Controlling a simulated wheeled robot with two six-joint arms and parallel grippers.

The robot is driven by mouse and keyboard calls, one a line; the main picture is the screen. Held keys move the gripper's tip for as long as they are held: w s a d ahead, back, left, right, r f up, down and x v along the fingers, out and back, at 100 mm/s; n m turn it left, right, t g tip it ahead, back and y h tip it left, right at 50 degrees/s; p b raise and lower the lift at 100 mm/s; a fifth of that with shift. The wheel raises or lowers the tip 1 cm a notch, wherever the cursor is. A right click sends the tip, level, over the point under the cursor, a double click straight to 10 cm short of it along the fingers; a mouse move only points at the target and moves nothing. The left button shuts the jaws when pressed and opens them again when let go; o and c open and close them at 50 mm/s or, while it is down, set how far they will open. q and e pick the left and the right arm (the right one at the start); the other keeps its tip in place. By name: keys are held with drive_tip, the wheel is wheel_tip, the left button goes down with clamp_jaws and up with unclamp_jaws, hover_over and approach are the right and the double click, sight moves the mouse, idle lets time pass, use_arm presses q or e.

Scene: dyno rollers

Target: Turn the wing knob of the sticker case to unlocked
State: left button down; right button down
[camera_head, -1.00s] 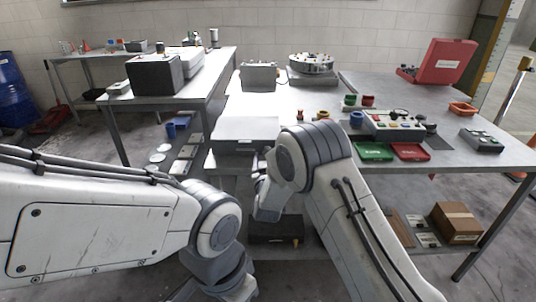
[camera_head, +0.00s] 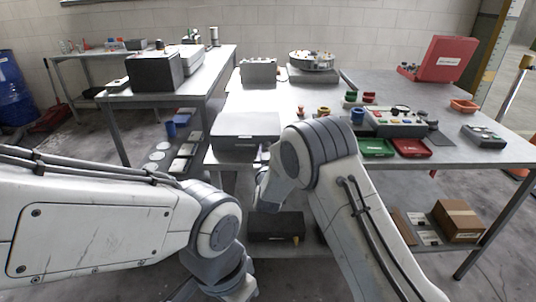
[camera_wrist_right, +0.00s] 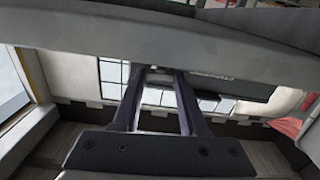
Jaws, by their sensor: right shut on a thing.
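The sticker case, as I take it, is the flat grey case (camera_head: 245,125) at the near edge of the middle table. My right gripper (camera_head: 265,152) is at the front right of this case, mostly hidden behind my own wrist. In the right wrist view, the two dark fingers of my right gripper (camera_wrist_right: 159,73) close on a small pale part, probably the wing knob, under a long grey edge (camera_wrist_right: 130,38). The knob's shape and angle cannot be made out. My left arm reaches in from the left and bends down; its gripper is not in view.
Red (camera_head: 410,147) and green (camera_head: 376,148) trays, a button panel (camera_head: 392,124) and an open red case (camera_head: 446,60) stand on the right. A round carousel (camera_head: 312,60) and a grey box (camera_head: 258,70) stand behind. A dark box (camera_head: 275,227) is on the lower shelf.

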drive_tip(key=shift+f+m, duration=0.1)
drive_tip(key=shift+m, duration=0.3)
use_arm(q)
drive_tip(key=shift+f, duration=0.4)
use_arm(e)
drive_tip(key=shift+c, duration=2.2)
unclamp_jaws()
drive_tip(key=shift+s, duration=0.1)
use_arm(q)
drive_tip(key=shift+f, duration=0.15)
use_arm(e)
drive_tip(key=s, duration=1)
drive_tip(key=shift+s, duration=0.2)
